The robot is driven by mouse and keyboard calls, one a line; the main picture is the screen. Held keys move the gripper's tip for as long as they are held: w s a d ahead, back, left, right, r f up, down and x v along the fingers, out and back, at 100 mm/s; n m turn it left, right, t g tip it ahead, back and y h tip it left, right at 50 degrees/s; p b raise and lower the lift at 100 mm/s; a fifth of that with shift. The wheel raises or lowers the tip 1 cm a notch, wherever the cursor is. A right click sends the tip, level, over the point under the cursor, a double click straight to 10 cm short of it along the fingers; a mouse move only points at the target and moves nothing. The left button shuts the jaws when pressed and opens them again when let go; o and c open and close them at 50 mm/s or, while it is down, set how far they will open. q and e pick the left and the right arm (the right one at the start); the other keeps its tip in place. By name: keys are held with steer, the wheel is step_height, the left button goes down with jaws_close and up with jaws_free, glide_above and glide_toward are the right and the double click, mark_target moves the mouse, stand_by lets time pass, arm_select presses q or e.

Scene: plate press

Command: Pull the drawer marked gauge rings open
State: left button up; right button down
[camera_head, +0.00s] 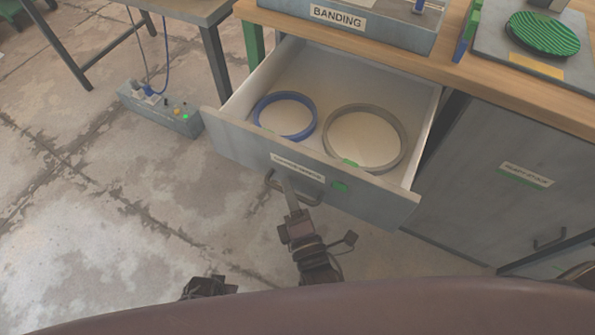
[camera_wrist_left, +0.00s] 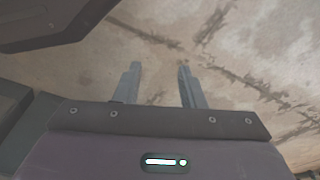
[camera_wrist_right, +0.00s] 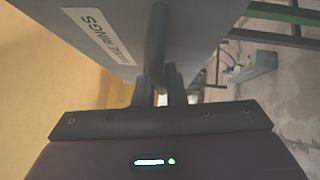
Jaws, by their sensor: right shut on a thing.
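The gauge rings drawer (camera_head: 240,140) stands well out from under the wooden bench, open at the top. A blue ring (camera_head: 262,104) and a grey-brown ring (camera_head: 401,140) lie inside it. Its front carries a label, which in the right wrist view (camera_wrist_right: 97,34) reads partly "GE RINGS", and a dark bar handle (camera_head: 312,201). My right gripper (camera_head: 290,190) is shut on the handle; the bar (camera_wrist_right: 157,45) also shows between its fingers in the right wrist view. My left gripper (camera_wrist_left: 158,75) is open and empty above bare floor.
A wooden bench top (camera_head: 460,75) carries a box marked BANDING (camera_head: 337,16) and a plate with a green ribbed disc (camera_head: 543,33). A closed grey cabinet door (camera_head: 480,190) is right of the drawer. A power box (camera_head: 165,115) with cables sits on the floor left.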

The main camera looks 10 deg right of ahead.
arm_select(q)
steer(key=shift+s+a+f, duration=0.3)
steer(key=shift+s+f, duration=0.1)
steer(key=shift+f, duration=0.3)
arm_select(e)
steer(key=shift+s+a, duration=0.3)
steer(key=shift+s, duration=0.25)
steer(key=c, duration=1.8)
jaws_free()
steer(key=shift+o, duration=0.2)
arm_select(q)
steer(key=shift+s+f, duration=0.15)
arm_select(e)
steer(key=v, duration=0.7)
steer(key=shift+s, duration=0.4)
steer(key=shift+f, duration=0.15)
